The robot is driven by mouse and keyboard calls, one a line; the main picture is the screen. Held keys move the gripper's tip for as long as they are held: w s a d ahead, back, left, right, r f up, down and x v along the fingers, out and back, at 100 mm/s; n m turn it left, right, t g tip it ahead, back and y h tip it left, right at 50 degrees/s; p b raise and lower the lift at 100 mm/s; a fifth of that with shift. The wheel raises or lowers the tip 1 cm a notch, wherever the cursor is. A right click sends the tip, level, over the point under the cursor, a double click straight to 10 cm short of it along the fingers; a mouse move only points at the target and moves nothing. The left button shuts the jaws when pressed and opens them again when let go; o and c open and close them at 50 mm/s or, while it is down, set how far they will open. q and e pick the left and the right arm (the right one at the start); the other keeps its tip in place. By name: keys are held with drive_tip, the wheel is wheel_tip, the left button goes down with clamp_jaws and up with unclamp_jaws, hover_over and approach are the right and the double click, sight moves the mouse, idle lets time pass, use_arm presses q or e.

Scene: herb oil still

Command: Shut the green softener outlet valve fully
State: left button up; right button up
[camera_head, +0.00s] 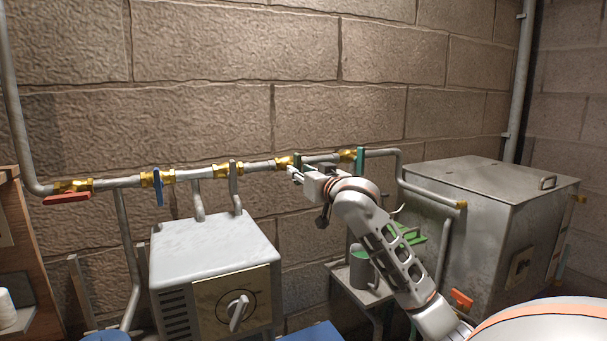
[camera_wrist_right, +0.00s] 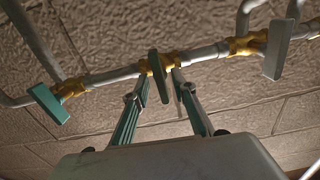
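Two green valve handles sit on the wall pipe. One handle (camera_head: 297,162) is just beyond my right gripper (camera_head: 292,173); the other (camera_head: 360,160) is to the right. Both stand upright, across the pipe. No label shows which is the softener outlet. In the right wrist view, the nearer green handle (camera_wrist_right: 158,76) appears between the fingertips of my right gripper (camera_wrist_right: 160,88), which is open. I cannot tell whether the fingers touch it. The other green handle (camera_wrist_right: 48,103) is at the left there. My left gripper is out of view.
The pipe also has red (camera_head: 67,198), blue (camera_head: 158,186) and grey (camera_head: 233,182) handles to the left. A grey box with a dial (camera_head: 215,240) stands below it. A metal tank (camera_head: 480,190) is at right. A small shelf with a grey mug (camera_head: 361,270) is below my arm.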

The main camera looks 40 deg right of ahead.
drive_tip(key=v, duration=1.2)
idle(1.0)
